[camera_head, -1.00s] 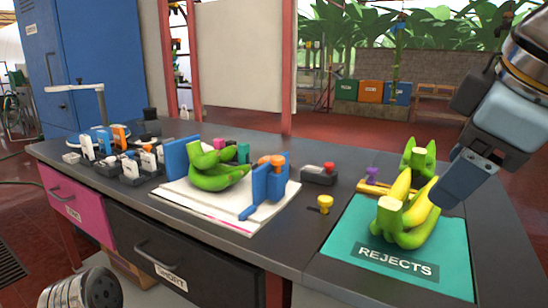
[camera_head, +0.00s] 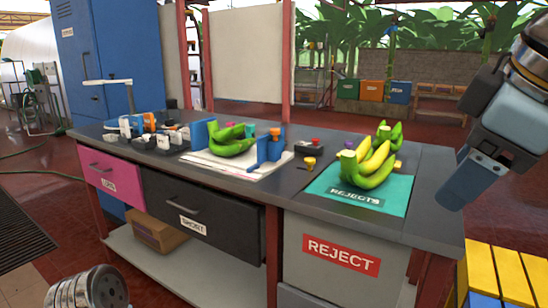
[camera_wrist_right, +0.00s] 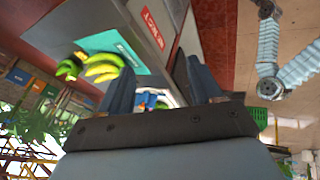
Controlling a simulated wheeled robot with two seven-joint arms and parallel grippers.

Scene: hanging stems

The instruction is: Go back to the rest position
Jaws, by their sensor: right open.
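My right gripper (camera_head: 459,184) is at the right of the head view, in the air beside the bench's right end. In the right wrist view its two fingers (camera_wrist_right: 160,85) stand apart with nothing between them. Green and yellow bananas (camera_head: 370,164) lie on the teal REJECTS mat (camera_head: 391,198), apart from the gripper. The mat also shows in the wrist view (camera_wrist_right: 112,42), upper left. My left arm shows only as a metal link at the lower left of the head view; its gripper is out of view.
Another green banana bunch (camera_head: 231,142) sits on a white board (camera_head: 203,161) between blue blocks. The dark bench (camera_head: 425,170) has a pink drawer (camera_head: 110,178) and a REJECT drawer (camera_head: 338,260). Yellow crates (camera_head: 497,270) stand at the lower right. Red floor is open at left.

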